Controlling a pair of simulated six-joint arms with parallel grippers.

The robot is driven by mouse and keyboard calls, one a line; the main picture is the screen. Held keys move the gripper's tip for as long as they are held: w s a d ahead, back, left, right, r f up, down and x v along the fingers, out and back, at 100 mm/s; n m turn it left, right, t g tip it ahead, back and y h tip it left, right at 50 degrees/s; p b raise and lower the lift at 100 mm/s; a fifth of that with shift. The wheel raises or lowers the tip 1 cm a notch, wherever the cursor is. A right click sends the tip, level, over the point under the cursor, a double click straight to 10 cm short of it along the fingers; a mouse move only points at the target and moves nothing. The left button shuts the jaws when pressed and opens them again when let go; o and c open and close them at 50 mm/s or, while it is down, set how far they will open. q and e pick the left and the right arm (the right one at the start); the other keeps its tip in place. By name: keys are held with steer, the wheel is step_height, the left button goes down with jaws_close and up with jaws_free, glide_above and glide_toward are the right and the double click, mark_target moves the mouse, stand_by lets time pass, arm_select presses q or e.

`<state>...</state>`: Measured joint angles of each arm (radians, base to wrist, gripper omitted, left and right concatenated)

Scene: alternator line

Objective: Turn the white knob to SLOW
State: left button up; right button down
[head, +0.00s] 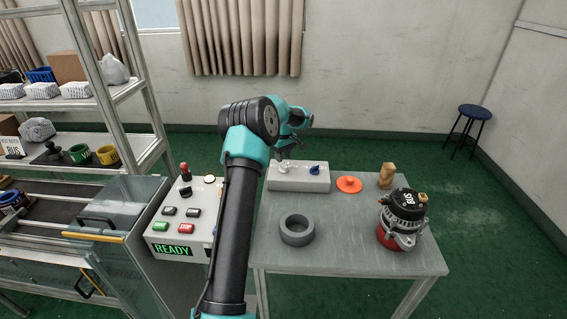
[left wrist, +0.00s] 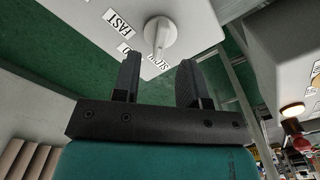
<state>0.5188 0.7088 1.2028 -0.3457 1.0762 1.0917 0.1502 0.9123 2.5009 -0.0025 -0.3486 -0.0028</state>
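The white knob (left wrist: 161,32) is on the light grey control box (head: 305,178). In the left wrist view its bar runs down the picture, with its end near the partly hidden SLOW label (left wrist: 158,61). The FAST label (left wrist: 118,22) is to the upper left, and a middle label (left wrist: 126,47) is mostly covered by a finger. My left gripper (left wrist: 160,58) is open and empty. The knob lies just beyond its fingertips, roughly between them; I cannot see contact. In the head view the gripper (head: 284,154) hangs over the box's left part. My right gripper is not in view.
A blue knob (head: 315,169) is on the same box. An orange disc (head: 349,184), a wooden piece (head: 387,175), a grey ring (head: 297,230) and an alternator (head: 404,212) stand on the table (head: 345,250). A button panel (head: 164,227) reading READY is to the left.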

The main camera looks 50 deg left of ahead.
mark_target(284, 165)
arm_select(q)
step_height(284, 165, up, 13)
stand_by(0.3)
steer(key=shift+d, duration=0.1)
stand_by(0.4)
